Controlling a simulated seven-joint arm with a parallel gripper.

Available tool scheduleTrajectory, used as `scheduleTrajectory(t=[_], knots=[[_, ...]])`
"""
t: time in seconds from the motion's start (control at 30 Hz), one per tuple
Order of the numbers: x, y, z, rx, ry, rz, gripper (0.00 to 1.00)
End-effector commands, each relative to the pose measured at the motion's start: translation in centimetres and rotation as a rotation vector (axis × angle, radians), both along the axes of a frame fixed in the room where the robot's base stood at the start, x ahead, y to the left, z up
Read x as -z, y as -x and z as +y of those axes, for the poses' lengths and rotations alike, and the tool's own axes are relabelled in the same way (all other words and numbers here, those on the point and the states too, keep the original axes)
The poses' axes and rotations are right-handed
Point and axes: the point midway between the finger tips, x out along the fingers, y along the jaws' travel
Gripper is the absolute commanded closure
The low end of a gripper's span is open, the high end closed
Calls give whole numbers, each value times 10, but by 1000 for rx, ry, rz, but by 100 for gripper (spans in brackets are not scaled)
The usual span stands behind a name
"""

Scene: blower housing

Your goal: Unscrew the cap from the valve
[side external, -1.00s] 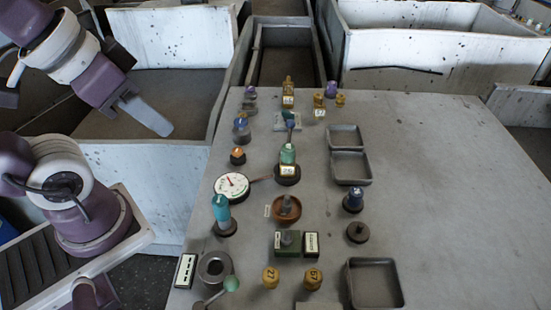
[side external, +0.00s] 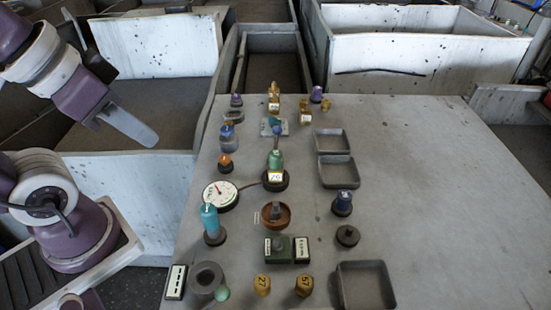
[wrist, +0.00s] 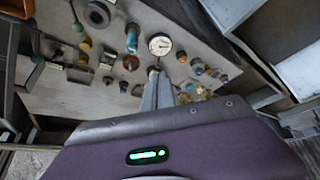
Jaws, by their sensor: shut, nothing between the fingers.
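My gripper (side external: 148,138) is at the upper left in the side view, shut and empty, in the air left of the table's objects. Its shut fingers also show in the wrist view (wrist: 158,78), pointing toward the table. Several capped fittings stand on the table. I cannot tell which is the valve. A teal-topped fitting (side external: 209,219) stands upright on a dark base at the left. A green-topped piece (side external: 275,160) with a numbered label stands on a dark round base.
A dial gauge (side external: 221,195) lies near the teal fitting. A brown dish (side external: 277,221) and a green block (side external: 278,255) sit mid-table. Grey trays (side external: 385,293) line the right of the objects. The table's right side (side external: 440,200) is clear. Large white bins (side external: 420,50) stand behind.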

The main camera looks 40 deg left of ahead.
Motion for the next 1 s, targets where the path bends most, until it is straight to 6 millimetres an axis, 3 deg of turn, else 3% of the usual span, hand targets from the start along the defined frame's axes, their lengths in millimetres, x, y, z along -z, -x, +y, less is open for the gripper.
scheduleTrajectory(t=[0.17, 0.27, 0.37, 0.47, 0.6, 0.7, 0.87, 1.0], knots=[[0, 0, 0, 0, 0, 0, 100], [-2, -5, -1, -35, 30, 14, 80], [-10, -34, -6, -244, 176, 96, 61], [-7, -89, -15, -638, 360, 233, 58], [30, -165, -29, -1250, 480, 362, 58], [65, -203, -38, -1598, 490, 369, 58], [101, -229, -45, -1887, 482, 328, 58], [105, -232, -46, -1813, 455, 340, 58]])
